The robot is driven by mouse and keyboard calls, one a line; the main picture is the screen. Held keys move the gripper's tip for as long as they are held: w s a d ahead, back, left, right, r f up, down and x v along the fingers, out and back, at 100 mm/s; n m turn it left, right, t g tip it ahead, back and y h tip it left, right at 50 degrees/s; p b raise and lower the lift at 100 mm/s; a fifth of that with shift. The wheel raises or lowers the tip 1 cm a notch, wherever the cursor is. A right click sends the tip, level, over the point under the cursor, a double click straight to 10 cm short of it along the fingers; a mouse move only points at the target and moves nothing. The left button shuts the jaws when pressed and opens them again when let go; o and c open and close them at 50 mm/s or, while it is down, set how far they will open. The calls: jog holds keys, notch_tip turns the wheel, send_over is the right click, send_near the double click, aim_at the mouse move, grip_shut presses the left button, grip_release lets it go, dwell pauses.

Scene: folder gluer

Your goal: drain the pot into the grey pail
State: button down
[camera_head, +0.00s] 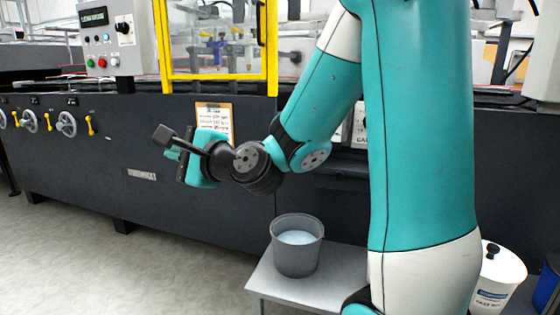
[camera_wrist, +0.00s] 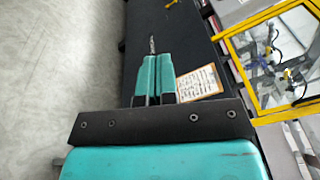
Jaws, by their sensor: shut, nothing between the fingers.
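The grey pail (camera_head: 297,258) stands upright on a light grey stand below and right of my gripper, with pale bluish liquid inside. I cannot say for sure which thing is the pot; a white lidded container (camera_head: 498,278) with a black knob and a label stands at the lower right, partly hidden by my arm. My gripper (camera_head: 172,154) is raised in front of the dark machine, apart from the pail. In the wrist view my gripper's teal fingers (camera_wrist: 152,76) are together and hold nothing.
The dark machine (camera_head: 90,170) carries handwheels (camera_head: 66,124), a control box (camera_head: 107,38) and a yellow-framed guard (camera_head: 219,76) with blue fittings behind it. A clipboard (camera_head: 215,120) hangs behind my gripper. The grey stand (camera_head: 325,290) holds the pail. The floor (camera_head: 90,250) at left is clear.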

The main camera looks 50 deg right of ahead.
jog(key=s+d+f+m+g+h+b, duration=0.1)
jog(key=s+d+f+m+h+b, duration=0.1)
jog(key=d+m+h, duration=0.55)
jog(key=s+d+f+m+h+b, duration=0.2)
jog(key=d+f+m+h+b, duration=0.1)
jog(key=d+m+h, duration=0.45)
jog(key=s+d+f+m+g+h+b, duration=0.1)
jog(key=s+d+f+m+h+b, duration=0.1)
jog(key=d+m+h, duration=0.5)
jog(key=w+d+r+m+y+p, duration=0.2)
jog(key=w+d+r+p, duration=0.3)
jog(key=p, duration=1.4)
jog(key=shift+w+d+m, duration=0.3)
jog(key=shift+w+d, duration=1.75)
jog(key=shift+d, duration=0.85)
